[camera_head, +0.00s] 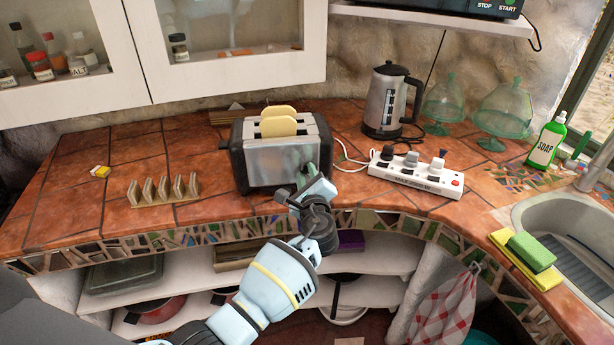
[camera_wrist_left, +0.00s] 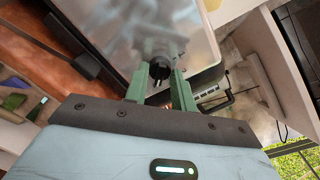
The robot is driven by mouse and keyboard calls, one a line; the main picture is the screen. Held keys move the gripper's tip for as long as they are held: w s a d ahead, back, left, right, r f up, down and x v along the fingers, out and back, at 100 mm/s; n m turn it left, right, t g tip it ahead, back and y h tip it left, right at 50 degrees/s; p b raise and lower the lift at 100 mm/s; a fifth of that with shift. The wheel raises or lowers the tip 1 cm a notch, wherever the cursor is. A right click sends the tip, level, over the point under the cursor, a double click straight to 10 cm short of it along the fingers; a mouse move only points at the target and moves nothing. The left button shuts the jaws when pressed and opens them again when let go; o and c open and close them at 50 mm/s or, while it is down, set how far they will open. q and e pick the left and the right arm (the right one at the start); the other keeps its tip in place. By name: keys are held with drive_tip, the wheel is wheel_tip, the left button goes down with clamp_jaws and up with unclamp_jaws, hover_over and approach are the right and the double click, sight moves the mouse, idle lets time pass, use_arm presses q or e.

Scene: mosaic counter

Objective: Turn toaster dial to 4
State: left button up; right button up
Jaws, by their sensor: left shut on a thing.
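My left gripper (camera_head: 311,172) reaches the front right part of the toaster. In the left wrist view its two green fingers (camera_wrist_left: 159,88) are closed on the small dark dial (camera_wrist_left: 158,68) that stands out from the metal. The dial's markings cannot be read, so its setting is not clear. In the head view the gripper hides the dial. My right gripper is not in view.
A white power strip (camera_head: 416,178) with plugs lies right of the toaster, with a kettle (camera_head: 388,98) behind it. A toast rack (camera_head: 163,190) stands to the left. Glass domes, a soap bottle (camera_head: 546,140) and the sink are farther right. The counter's left part is mostly clear.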

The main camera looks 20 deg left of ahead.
use_arm(q)
drive_tip(key=shift+r, duration=0.1)
drive_tip(key=o, duration=1)
drive_tip(key=shift+s+d+f, duration=0.2)
drive_tip(key=shift+s+d, duration=0.05)
drive_tip(key=shift+s, duration=0.15)
drive_tip(key=v, duration=0.6)
drive_tip(key=shift+s, duration=0.35)
drive_tip(key=shift+r, duration=0.15)
